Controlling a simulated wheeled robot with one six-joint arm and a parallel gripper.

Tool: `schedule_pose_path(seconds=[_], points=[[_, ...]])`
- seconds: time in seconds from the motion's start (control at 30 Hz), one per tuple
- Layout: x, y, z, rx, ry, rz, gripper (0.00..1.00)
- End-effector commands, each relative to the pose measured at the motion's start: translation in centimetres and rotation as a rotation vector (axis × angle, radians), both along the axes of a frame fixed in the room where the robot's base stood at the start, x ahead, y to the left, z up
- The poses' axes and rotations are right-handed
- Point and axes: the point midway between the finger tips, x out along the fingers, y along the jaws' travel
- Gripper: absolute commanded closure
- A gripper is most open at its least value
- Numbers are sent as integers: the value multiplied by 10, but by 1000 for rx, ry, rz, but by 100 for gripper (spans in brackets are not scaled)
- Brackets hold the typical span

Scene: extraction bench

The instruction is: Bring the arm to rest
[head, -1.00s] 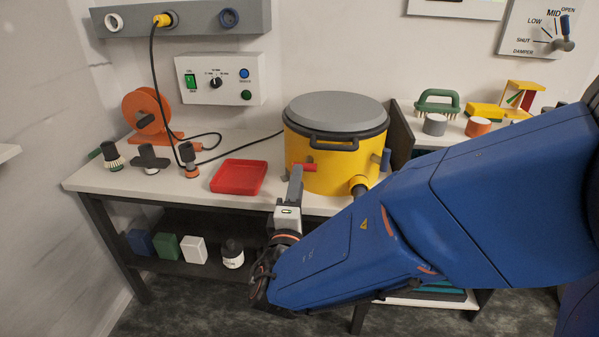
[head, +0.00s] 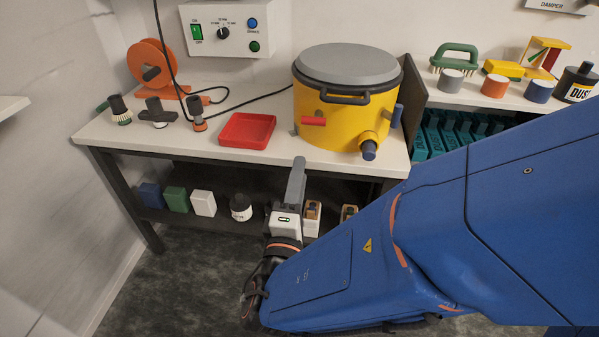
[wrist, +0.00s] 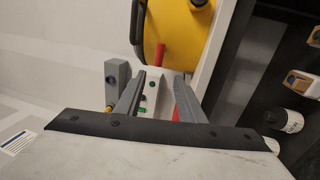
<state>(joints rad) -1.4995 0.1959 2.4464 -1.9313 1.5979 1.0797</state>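My gripper (head: 297,168) is in front of the bench's front edge, below the yellow drum, with its fingers pointing towards the bench. In the wrist view my gripper (wrist: 161,82) has its two grey fingers apart, with nothing between them. My blue arm reaches in from the right of the head view. The yellow drum (head: 335,115) with its grey lid stands on the bench, and its red handle (head: 313,121) sticks out at the left front. The drum also shows at the top of the wrist view (wrist: 175,35). The fingers look clear of the red handle.
The bench (head: 205,147) holds a red tray (head: 247,130), an orange reel (head: 152,65) and several dark fittings. A second bench with brush and cups (head: 452,81) stands right. Open floor lies in front at left.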

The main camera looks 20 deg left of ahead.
Motion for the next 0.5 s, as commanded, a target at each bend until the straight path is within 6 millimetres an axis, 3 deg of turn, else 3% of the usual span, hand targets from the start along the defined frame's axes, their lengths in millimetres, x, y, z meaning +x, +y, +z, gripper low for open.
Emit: schedule_pose_path(seconds=[0.37, 0.5], points=[[0, 0, 0, 0, 0, 0, 64], [13, -14, 2, -1, 15, -44, 64]])
